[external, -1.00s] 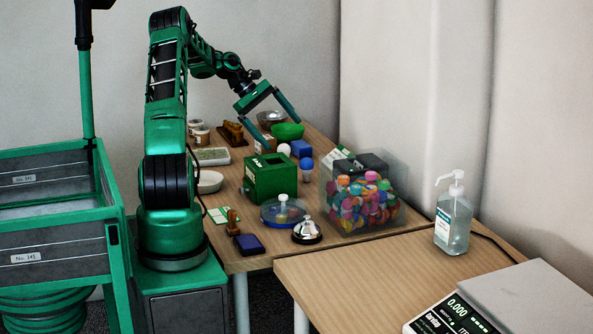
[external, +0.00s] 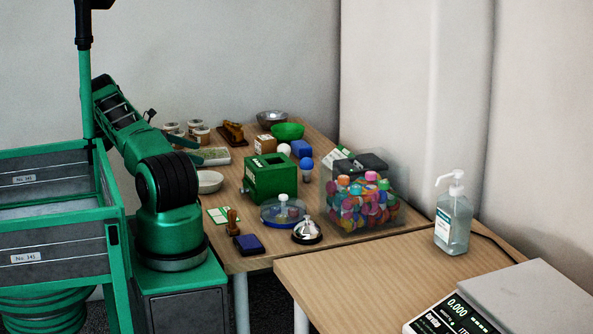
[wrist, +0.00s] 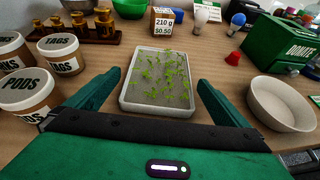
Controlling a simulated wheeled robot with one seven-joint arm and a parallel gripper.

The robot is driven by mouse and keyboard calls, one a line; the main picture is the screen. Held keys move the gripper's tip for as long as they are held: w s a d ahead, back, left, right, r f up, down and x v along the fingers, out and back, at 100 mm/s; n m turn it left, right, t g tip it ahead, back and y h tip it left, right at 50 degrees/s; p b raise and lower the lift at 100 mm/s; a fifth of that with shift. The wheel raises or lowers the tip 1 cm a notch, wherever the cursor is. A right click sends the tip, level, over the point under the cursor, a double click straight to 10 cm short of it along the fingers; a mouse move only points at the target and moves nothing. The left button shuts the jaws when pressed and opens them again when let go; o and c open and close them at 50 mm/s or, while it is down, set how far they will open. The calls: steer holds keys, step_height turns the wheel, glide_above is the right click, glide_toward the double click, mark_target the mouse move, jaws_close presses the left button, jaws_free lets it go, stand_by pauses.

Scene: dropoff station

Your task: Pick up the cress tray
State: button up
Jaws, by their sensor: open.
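The cress tray (wrist: 158,82) is a shallow pale tray with small green sprouts, lying flat on the wooden table in the wrist view. It also shows in the external view (external: 214,157), just right of my arm. My gripper (wrist: 160,88) is open, with one green finger to the left of the tray's near part and one to the right. The jaws look empty, and I cannot tell how high the fingertips are above the table.
Jars labelled PODS (wrist: 27,92) and TAGS (wrist: 61,53) stand left of the tray. A white bowl (wrist: 281,104) and green donation box (wrist: 285,42) are on the right. A small price box (wrist: 163,21) stands behind the tray, with bare wood between.

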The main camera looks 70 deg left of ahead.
mark_target(209, 155)
steer(key=shift+x, duration=1.7)
steer(key=c, duration=1)
steer(key=shift+r, duration=0.15)
